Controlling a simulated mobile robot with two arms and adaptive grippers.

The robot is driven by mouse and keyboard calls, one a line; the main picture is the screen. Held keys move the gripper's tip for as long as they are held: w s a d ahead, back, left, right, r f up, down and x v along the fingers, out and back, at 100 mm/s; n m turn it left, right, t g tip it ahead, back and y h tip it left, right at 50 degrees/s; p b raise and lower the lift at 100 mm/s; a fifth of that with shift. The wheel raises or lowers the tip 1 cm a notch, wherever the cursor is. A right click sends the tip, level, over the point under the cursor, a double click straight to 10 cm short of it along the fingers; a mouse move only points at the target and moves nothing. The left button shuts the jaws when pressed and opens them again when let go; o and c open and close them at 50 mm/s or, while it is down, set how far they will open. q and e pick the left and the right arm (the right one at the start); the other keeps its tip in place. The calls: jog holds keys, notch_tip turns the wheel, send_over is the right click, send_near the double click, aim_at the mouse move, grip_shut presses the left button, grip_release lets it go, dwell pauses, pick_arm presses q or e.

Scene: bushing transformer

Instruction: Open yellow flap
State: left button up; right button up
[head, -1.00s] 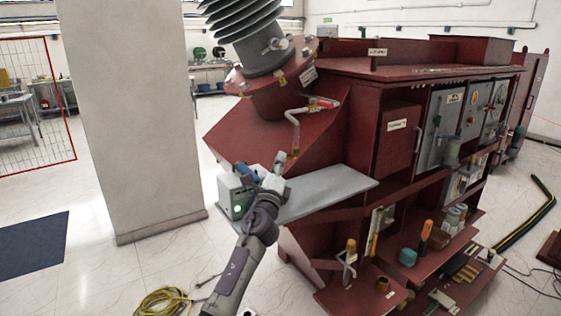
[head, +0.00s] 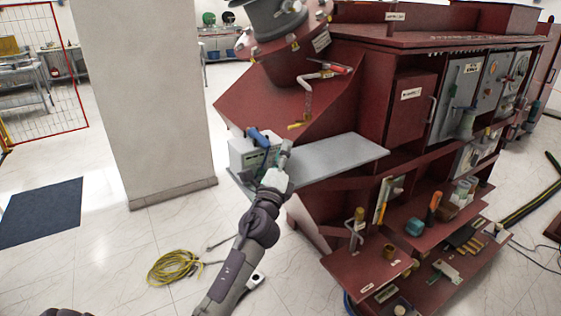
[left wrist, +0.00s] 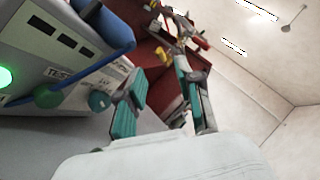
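A small yellow flap (head: 296,126) sits at the lower end of the thin bent pipe (head: 307,100) on the red transformer's sloped side. My left gripper (head: 287,146) is just below it in the head view, over the left part of the grey shelf. A small gap shows between them there. In the left wrist view the two teal-padded fingers (left wrist: 158,75) stand apart with nothing between them. A small yellow part (left wrist: 202,28) shows beyond the fingertips, but I cannot tell if it is the flap. My right gripper is not in view.
A white test box (head: 250,154) with a blue handle stands close left of my left gripper. The grey shelf (head: 345,160) juts out below it. A pale column (head: 145,100) stands farther left. A yellow cable coil (head: 175,267) lies on the floor.

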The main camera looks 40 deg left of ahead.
pick_arm(q)
jog(key=shift+v, duration=1.45)
jog(key=shift+f, duration=0.1)
